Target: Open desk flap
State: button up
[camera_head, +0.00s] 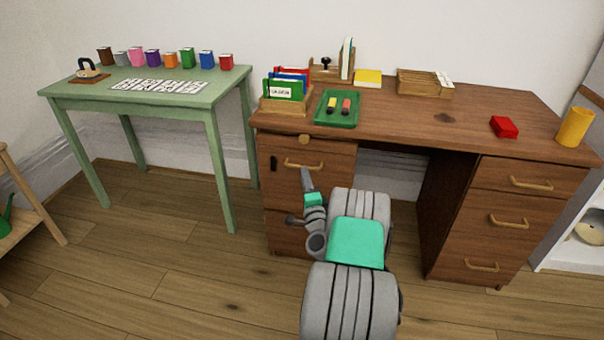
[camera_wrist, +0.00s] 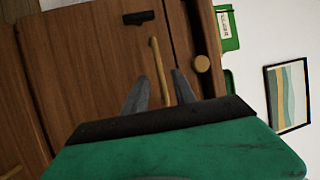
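The brown wooden desk (camera_head: 420,120) has a left front panel (camera_head: 330,158) that looks closed. A brass bar handle (camera_head: 304,165) is on this panel, with a round knob (camera_head: 304,139) above it and a black fitting (camera_head: 273,162) to its left. My gripper (camera_head: 306,180) is in front of the panel, just below the handle in the head view. In the wrist view, which is turned sideways, my gripper (camera_wrist: 160,88) is open, and the handle (camera_wrist: 156,58) runs between its fingertips. The knob (camera_wrist: 202,63) is to the right. I cannot tell whether the fingers touch anything.
The desk top holds a file box (camera_head: 285,105), a green tray (camera_head: 337,108), a red block (camera_head: 504,127) and a yellow cup (camera_head: 575,127). Right drawers (camera_head: 515,198) are closed. A green table (camera_head: 150,95) stands left. Floor (camera_head: 180,250) between them is clear.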

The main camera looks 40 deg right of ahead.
jog(key=x, duration=0.5)
jog(key=shift+w, duration=0.2)
grip_shut()
dwell(1.1)
